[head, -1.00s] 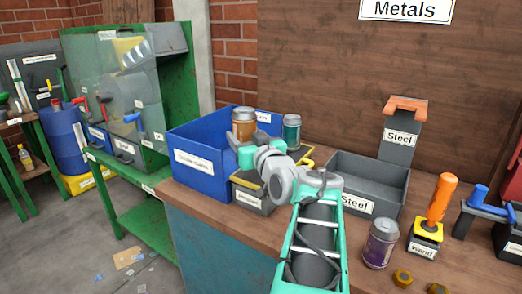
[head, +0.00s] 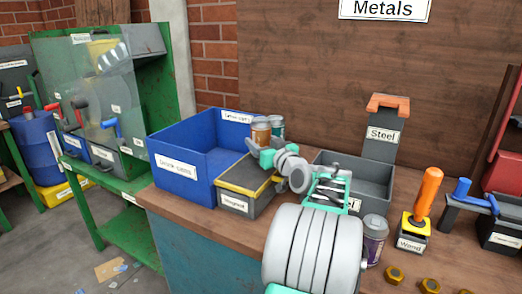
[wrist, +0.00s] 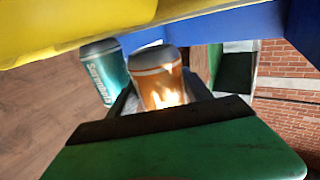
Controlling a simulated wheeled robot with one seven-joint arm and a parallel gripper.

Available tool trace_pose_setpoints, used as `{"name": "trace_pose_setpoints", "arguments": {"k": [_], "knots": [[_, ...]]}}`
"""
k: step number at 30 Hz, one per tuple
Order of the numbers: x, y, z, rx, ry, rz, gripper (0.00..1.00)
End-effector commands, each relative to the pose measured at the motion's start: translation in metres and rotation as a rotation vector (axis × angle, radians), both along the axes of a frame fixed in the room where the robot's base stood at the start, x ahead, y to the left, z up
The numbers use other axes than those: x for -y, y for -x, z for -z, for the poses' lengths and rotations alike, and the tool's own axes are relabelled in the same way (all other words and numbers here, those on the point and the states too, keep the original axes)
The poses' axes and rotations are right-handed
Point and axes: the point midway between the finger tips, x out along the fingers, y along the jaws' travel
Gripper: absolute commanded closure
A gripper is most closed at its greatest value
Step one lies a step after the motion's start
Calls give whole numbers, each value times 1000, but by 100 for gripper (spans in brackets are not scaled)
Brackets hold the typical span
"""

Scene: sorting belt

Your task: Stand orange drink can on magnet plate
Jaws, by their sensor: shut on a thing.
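The orange drink can (head: 261,131) is upright in my gripper (head: 262,147), behind the right back corner of the magnet plate in the head view. The magnet plate (head: 246,178) is a dark top with yellow edging on a labelled grey box; its visible top is bare. In the wrist view the orange can (wrist: 158,72) sits between my fingers (wrist: 160,97), which are shut on it. A teal can (head: 277,125) stands just right of and behind the orange one; it also shows in the wrist view (wrist: 104,72). The orange can's base is hidden in the head view.
A blue bin (head: 182,170) stands left of the plate. A wooden board (head: 330,70) stands behind.

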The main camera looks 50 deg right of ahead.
Motion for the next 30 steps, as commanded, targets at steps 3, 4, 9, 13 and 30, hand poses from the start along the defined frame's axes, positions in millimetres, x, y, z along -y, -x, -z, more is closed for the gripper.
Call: {"name": "trace_pose_setpoints", "arguments": {"k": [3,4,9,13,30], "knots": [[-1,1,22,-2,-5,1,79],[-1,1,22,-1,-3,1,79],[0,1,21,-1,-1,2,79],[-1,1,25,-1,-3,2,79],[-1,1,20,-1,-3,2,20]]}}
